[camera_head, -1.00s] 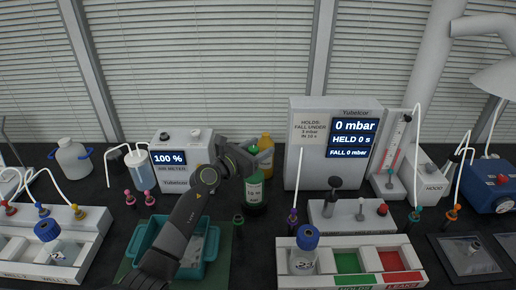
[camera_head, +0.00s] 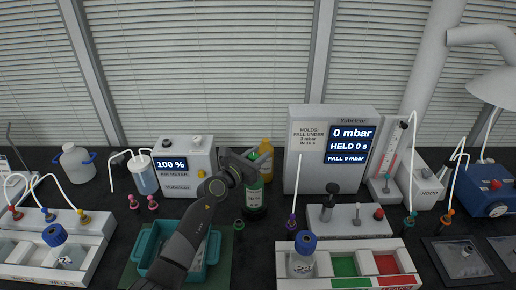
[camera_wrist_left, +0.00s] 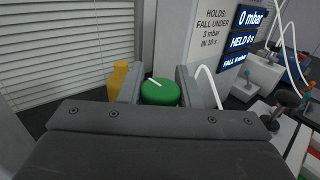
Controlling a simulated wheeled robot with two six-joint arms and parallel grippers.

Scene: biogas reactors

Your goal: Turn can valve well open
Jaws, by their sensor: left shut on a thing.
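The gas can (camera_head: 254,198) is a green bottle with a pale label, standing upright on the dark bench near the middle of the head view. Its valve is a round green knob (camera_wrist_left: 160,93) with a white pointer line, seen from above in the left wrist view. My left gripper (camera_head: 256,160) is at the top of the can, its two fingers on either side of the knob and shut on it. In the head view the gripper hides most of the knob. My right gripper is not in view.
A yellow bottle (camera_head: 267,153) stands close behind the can. The air meter (camera_head: 186,168) reading 100 % is to the left, and the pressure box (camera_head: 306,172) reading 0 mbar is to the right. A teal tray (camera_head: 213,246) lies in front, under my arm.

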